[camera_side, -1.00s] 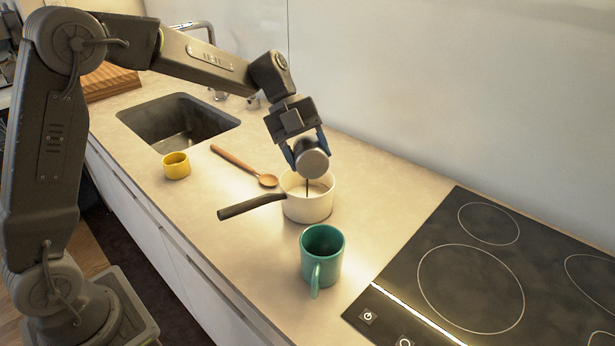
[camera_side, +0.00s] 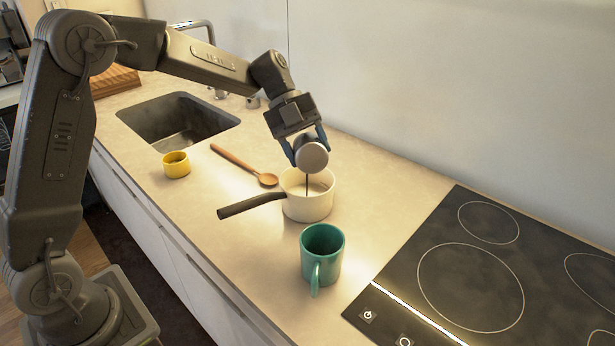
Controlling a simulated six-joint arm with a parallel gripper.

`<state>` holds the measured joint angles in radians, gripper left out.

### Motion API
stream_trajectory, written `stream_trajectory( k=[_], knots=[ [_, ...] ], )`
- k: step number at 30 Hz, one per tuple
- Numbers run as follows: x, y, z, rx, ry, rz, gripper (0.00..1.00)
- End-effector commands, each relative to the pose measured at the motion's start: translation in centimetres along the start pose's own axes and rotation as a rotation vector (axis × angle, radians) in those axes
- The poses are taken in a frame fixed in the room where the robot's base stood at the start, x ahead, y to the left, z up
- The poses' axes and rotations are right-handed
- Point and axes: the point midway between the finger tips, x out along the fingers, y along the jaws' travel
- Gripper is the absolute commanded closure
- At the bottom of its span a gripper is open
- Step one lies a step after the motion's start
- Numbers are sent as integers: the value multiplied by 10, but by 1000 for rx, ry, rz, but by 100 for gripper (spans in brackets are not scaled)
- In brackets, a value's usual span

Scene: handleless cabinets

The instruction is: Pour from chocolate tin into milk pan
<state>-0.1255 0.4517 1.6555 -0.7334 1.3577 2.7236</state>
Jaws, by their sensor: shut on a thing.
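My gripper (camera_side: 306,147) is shut on the chocolate tin (camera_side: 313,157), a grey metal cylinder seen end-on. It holds the tin tilted on its side above the milk pan (camera_side: 307,208). A thin dark stream runs down from the tin into the pan. The pan is cream-white with a dark handle (camera_side: 250,206) pointing left, and stands on the counter. White milk shows inside it. The tin is a little above the pan's rim, apart from it. The tin's mouth cannot be made out.
A teal mug (camera_side: 321,258) stands in front of the pan. A wooden spoon (camera_side: 243,165) lies left of it. A small yellow cup (camera_side: 176,165) stands near the sink (camera_side: 178,122). A black hob (camera_side: 490,270) is at the right. A wall rises behind.

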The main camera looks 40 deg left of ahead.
Motion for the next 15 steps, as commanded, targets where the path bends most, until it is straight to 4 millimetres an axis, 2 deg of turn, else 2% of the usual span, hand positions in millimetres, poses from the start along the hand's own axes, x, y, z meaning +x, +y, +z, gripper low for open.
stream_trajectory(
  k=[15],
  knots=[
    [-3, -1, 2, -21, 52, -10, 66]
  ],
)
